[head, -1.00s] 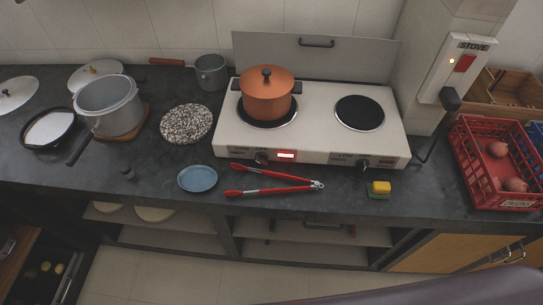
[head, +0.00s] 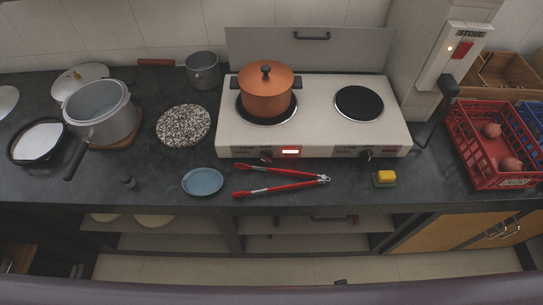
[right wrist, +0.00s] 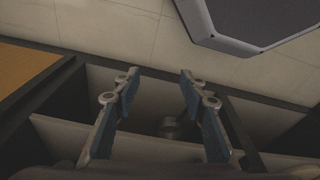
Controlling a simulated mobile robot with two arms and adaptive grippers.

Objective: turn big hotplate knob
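The white two-plate stove (head: 315,120) stands on the dark counter with a lit red display on its front. One dark knob (head: 266,155) is on the front below the left plate. Another knob (head: 366,155) is below the right plate (head: 359,103). The left plate (head: 266,117) lies under an orange lidded pot (head: 266,90) and looks slightly larger. The small front labels are too blurred to read. My right gripper (right wrist: 158,74) is open and empty in the right wrist view, over floor and shelving, away from the knobs. My left gripper is not in view.
Shelves (head: 310,241) are below the counter.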

